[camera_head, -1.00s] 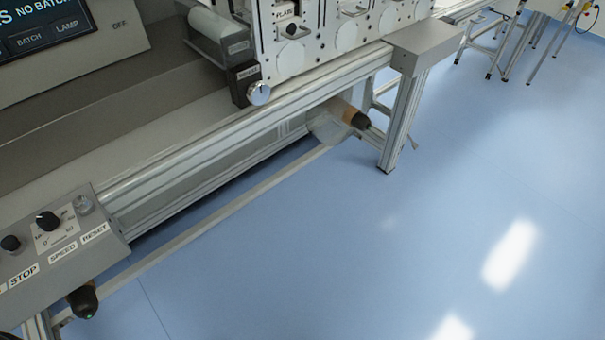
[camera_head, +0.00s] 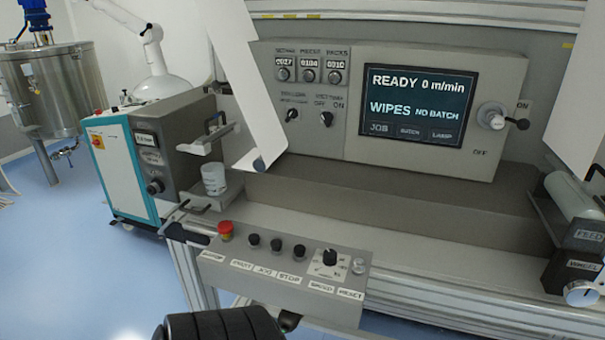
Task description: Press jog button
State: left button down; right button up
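The jog button (camera_head: 276,244) is a small black knob-shaped button in the middle of a row of three on the grey sloping control box (camera_head: 215,271). Its label JOG (camera_head: 264,271) is on the box's front edge below it. Black buttons stand close on both sides of it, the left one (camera_head: 253,240) and the one above the STOP label (camera_head: 299,251). Nothing touches or covers the jog button. Neither of my grippers shows in the view, so their state is hidden.
A red mushroom button (camera_head: 225,229), the speed dial (camera_head: 330,258) and a reset button (camera_head: 358,267) share the box. The screen (camera_head: 418,105) reads READY, 0 m/min, NO BATCH. A white sheet (camera_head: 246,90) hangs above.

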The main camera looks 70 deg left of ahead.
aim_at(276, 245)
jog(key=j+u, duration=0.1)
jog(key=u, duration=2)
jog(key=k+j, duration=0.05)
jog(key=j, duration=0.05)
